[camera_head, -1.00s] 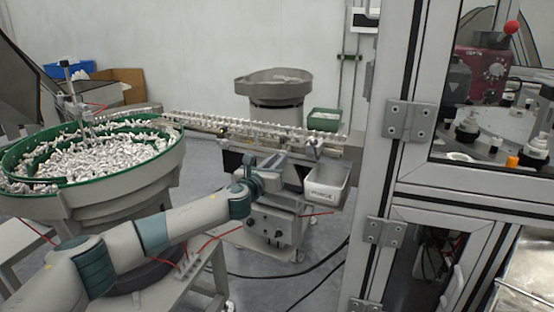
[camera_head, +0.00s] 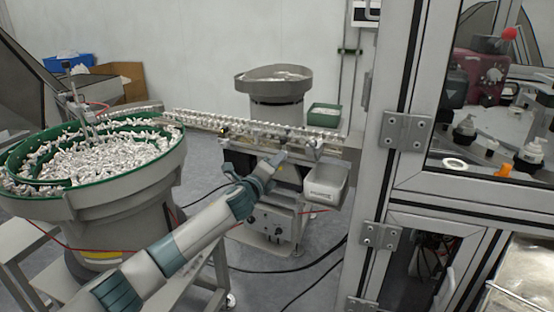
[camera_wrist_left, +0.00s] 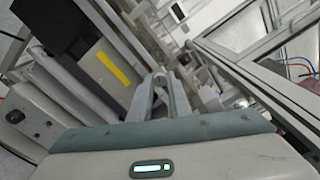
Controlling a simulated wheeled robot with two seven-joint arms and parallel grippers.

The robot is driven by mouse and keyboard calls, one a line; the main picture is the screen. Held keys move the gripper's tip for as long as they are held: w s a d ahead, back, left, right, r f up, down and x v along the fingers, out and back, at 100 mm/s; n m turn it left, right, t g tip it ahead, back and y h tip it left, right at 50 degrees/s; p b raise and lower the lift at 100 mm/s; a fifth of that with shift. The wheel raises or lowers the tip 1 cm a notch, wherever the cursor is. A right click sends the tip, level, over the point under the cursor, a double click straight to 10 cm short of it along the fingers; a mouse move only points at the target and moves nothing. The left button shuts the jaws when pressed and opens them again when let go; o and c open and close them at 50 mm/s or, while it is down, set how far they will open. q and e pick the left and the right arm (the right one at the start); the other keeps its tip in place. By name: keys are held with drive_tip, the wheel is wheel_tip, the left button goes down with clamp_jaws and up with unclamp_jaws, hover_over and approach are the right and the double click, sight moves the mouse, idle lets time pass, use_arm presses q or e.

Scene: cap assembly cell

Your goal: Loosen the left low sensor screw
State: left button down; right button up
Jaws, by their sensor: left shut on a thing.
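My left gripper (camera_head: 279,158) is at the front side of the feeder track (camera_head: 250,129), just left of the purge bin. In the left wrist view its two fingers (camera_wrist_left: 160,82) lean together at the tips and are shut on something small. The thing sits at the sensor mount by the track, which fits the left low sensor screw. The screw itself is hidden between the fingertips and too small to make out in either view. My right gripper is not in view.
A metal purge bin (camera_head: 325,184) hangs right of the gripper. A green-rimmed bowl feeder (camera_head: 150,165) full of parts stands left. A grey control box (camera_head: 268,219) is below the track. The cabinet frame (camera_head: 385,180) rises on the right.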

use_arm(q)
drive_tip(key=shift+f+n+p, duration=0.1)
drive_tip(key=shift+n+p, duration=1.15)
drive_tip(key=shift+n, duration=3.85)
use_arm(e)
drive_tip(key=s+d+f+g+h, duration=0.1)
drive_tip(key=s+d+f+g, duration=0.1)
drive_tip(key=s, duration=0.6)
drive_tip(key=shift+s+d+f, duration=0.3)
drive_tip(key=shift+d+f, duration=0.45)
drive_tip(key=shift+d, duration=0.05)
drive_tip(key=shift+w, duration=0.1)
use_arm(q)
drive_tip(key=c, duration=1.6)
unclamp_jaws()
drive_tip(key=shift+c, duration=0.2)
drive_tip(key=shift+s, duration=0.1)
